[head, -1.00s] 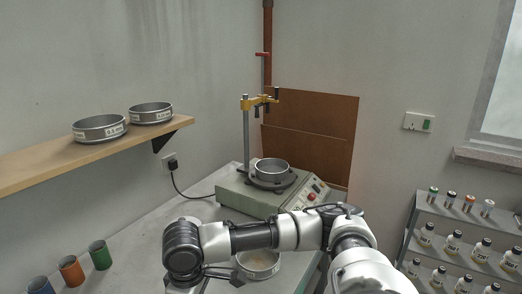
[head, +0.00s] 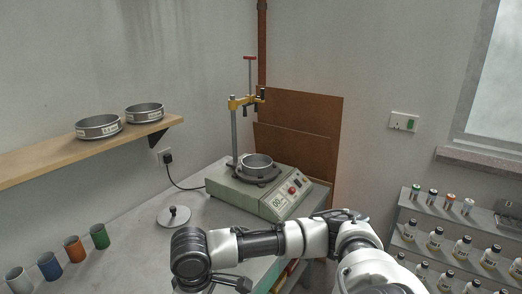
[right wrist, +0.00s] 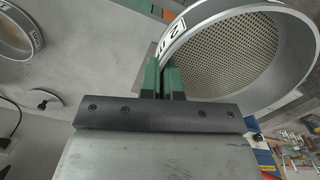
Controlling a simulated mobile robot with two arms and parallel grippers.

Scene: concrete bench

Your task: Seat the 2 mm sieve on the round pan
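The 2 mm sieve (right wrist: 240,50), a metal ring with a perforated mesh and a label partly reading "2 m", fills the upper right of the right wrist view, tilted in that view. My right gripper (right wrist: 164,80), with green fingers, is shut on its rim wall. In the head view my right arm reaches across the bottom, and the held sieve does not show. A round metal pan (head: 257,162) sits on the sieve shaker (head: 265,188), behind my arm. My left gripper is not in view.
Two labelled sieves, one nearer (head: 98,128) and one farther (head: 145,111), stand on the wall shelf. A lid with a knob (head: 173,215) lies on the bench. Coloured cups (head: 73,247) stand at left. A labelled round vessel (right wrist: 12,35) shows in the wrist view. A clamp post (head: 234,130) rises behind the pan.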

